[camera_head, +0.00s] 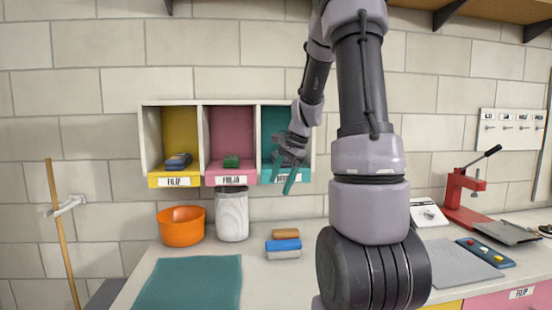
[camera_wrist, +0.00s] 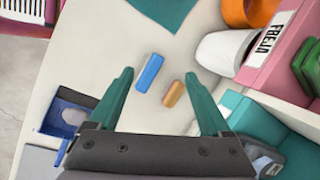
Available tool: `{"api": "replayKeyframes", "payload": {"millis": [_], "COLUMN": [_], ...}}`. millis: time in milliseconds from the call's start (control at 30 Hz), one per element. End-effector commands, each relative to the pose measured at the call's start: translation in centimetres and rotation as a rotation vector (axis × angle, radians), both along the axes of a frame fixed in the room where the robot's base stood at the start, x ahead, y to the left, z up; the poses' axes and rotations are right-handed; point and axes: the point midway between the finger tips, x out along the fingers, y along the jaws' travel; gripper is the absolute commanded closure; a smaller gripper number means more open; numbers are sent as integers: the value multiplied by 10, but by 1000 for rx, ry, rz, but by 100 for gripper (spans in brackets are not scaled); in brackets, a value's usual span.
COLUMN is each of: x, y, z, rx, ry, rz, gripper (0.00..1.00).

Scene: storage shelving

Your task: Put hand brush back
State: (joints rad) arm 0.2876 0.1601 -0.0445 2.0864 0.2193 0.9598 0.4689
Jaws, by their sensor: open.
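My gripper (camera_head: 289,178) is open and empty in front of the teal compartment (camera_head: 269,125), pointing down; its fingers also show in the wrist view (camera_wrist: 160,80). On the counter below lies a blue block with a pale grey underside (camera_head: 283,246), perhaps a brush, also seen in the wrist view (camera_wrist: 150,72). An orange block (camera_head: 286,233) lies beside it. A dark blue item (camera_head: 178,161) sits in the yellow compartment and a green one (camera_head: 231,161) in the pink. A dark item (camera_wrist: 263,158) shows partly at the teal compartment in the wrist view. Which is the hand brush, I cannot tell.
The shelf's label strips carry names, one reading FREJA (camera_wrist: 266,40). An orange bowl (camera_head: 181,226) and a white container (camera_head: 232,215) stand below it. A teal mat (camera_head: 190,282) lies front left. A red press (camera_head: 468,200) and a grey board (camera_head: 458,264) are at right.

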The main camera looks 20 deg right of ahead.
Motion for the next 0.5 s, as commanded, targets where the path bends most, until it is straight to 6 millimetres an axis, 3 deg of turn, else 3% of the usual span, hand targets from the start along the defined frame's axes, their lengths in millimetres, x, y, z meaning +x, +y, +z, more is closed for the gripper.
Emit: {"api": "replayKeyframes", "payload": {"millis": [33, 200, 333, 500], "x": [-13, -64, -109, -165], "y": [15, 56, 81, 104], "z": [23, 77, 107, 128], "rx": [-32, -148, -243, -367], "ry": [-50, -200, -314, -450], "rz": [68, 301, 472, 673], "gripper": [18, 18, 18, 18]}}
